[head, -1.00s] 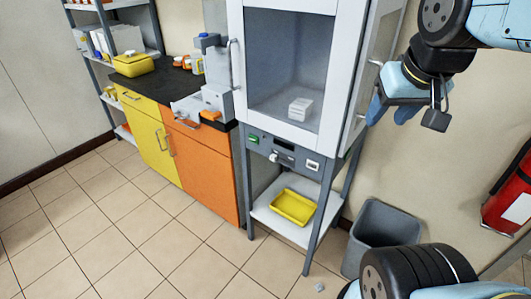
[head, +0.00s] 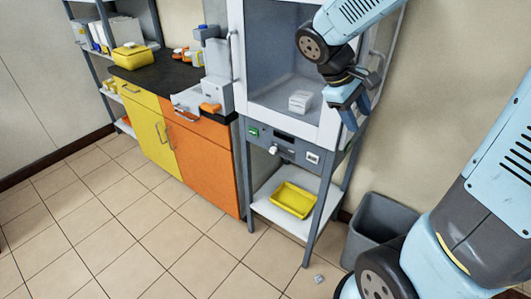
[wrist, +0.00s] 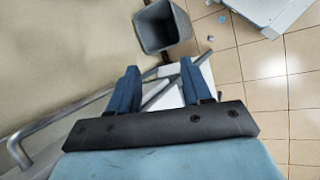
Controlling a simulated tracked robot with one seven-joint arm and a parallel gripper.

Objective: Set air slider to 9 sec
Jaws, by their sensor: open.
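A grey control panel (head: 290,146) runs under the glass-fronted cabinet in the head view. It carries a green button (head: 253,132), a dark display (head: 285,136), a small pale knob (head: 273,150) and a white switch plate (head: 313,158). The knob could be the air slider; no scale or seconds marking is readable. My gripper (head: 351,113) is open and empty, in front of the cabinet's right edge, above and right of the panel. In the wrist view its two blue fingers (wrist: 160,76) are apart with nothing between them. The panel controls do not show there.
A yellow tray (head: 294,200) lies on the shelf below the panel. A grey bin (head: 380,232) stands to its right. The cabinet's side handle (head: 377,62) is close to my gripper. Open tiled floor (head: 170,240) lies in front of the cupboards.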

